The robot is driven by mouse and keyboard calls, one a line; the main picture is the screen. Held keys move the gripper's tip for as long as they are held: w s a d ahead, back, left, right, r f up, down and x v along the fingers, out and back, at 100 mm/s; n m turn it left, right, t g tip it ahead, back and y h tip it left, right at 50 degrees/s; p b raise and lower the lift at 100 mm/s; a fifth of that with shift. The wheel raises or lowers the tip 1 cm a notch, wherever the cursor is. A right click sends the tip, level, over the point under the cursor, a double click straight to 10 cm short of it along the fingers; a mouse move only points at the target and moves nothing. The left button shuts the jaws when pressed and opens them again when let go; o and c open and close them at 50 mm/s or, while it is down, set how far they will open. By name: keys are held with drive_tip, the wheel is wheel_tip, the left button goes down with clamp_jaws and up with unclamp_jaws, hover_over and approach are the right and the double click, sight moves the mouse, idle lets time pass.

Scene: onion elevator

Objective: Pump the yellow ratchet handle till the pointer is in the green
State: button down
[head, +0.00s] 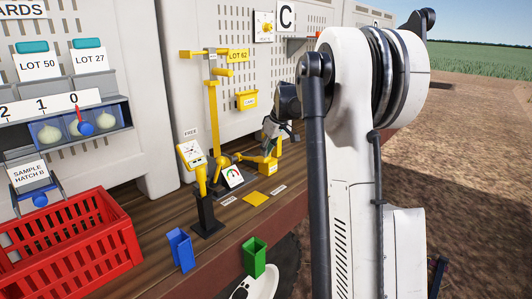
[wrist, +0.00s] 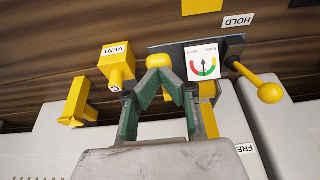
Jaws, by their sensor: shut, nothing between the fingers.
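A tall yellow bar (head: 213,115) with a short crosspiece stands behind the gauge in the head view; I cannot tell whether it or another yellow lever is the ratchet handle. A yellow rod with a ball end (wrist: 270,92) is right of the gauge in the wrist view. The white gauge (wrist: 203,67) has red and green arcs; its dark pointer stands near the middle, between the coloured ends. It also shows in the head view (head: 232,176). My gripper (wrist: 158,70) is shut and empty, its tips just below a rounded yellow knob (wrist: 159,60). Contact is unclear.
A yellow VENT block (wrist: 117,66) is close left of my gripper in the wrist view. A second dial on a post (head: 191,153) stands left of the gauge. A red crate (head: 75,245), blue bin (head: 181,249) and green bin (head: 255,257) are nearer the front.

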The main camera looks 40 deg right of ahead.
drive_tip(key=b+v, duration=0.1)
drive_tip(key=v, duration=0.9)
drive_tip(key=shift+s+d, duration=0.15)
drive_tip(key=shift+s, duration=0.25)
